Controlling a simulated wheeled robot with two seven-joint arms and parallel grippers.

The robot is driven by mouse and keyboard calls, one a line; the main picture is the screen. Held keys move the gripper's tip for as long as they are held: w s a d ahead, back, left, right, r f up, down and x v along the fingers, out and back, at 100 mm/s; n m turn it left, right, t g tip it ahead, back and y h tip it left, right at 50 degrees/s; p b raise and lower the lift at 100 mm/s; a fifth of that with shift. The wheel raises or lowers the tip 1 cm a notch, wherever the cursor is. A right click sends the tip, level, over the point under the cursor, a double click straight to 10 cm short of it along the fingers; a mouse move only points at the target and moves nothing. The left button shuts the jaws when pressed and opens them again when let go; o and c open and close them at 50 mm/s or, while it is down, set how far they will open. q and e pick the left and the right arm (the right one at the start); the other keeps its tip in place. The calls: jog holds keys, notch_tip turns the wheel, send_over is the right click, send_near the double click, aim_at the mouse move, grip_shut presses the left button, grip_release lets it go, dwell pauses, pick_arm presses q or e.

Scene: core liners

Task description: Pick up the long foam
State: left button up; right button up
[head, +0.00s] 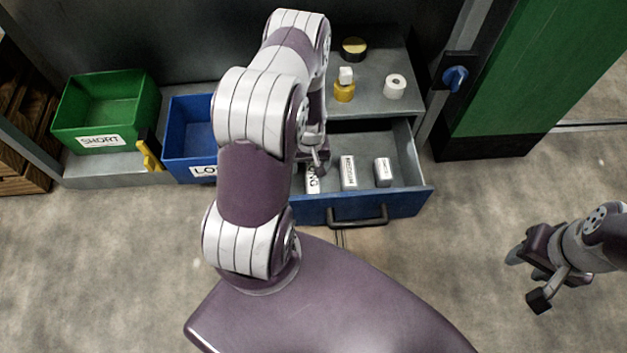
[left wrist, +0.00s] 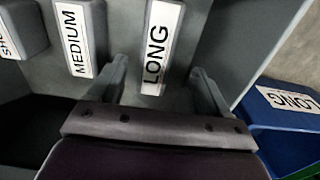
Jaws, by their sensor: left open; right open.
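The long foam (head: 312,184) is a grey block with a white LONG label, in the open blue drawer; my left arm partly covers it in the head view. It also shows in the left wrist view (left wrist: 160,45), label up. My left gripper (left wrist: 157,77) is open, with one finger on each side of the foam's near end. I cannot tell how far the fingertips reach down beside it. In the head view my left gripper (head: 316,157) is over the drawer's left part. My right gripper (head: 528,272) is open and empty, off to the right above the floor.
The drawer (head: 407,203) also holds the medium foam (head: 348,172) and a short block (head: 383,172). A blue LONG bin (head: 178,142) and a green SHORT bin (head: 105,108) stand left. A tape roll (head: 395,86) and yellow jar (head: 344,92) sit behind the drawer.

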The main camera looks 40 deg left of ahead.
aim_at(312, 173)
pick_arm(q)
jog(key=f+b, duration=0.2)
jog(key=f, duration=0.1)
jog(key=f+b, duration=0.1)
jog(key=f, duration=0.1)
jog(key=shift+w+d+f+b, duration=0.1)
jog(key=shift+w+b, duration=0.15)
jog(key=shift+b, duration=0.15)
jog(key=shift+r, duration=0.2)
jog(key=shift+c, duration=0.3)
jog(key=c, duration=1.1)
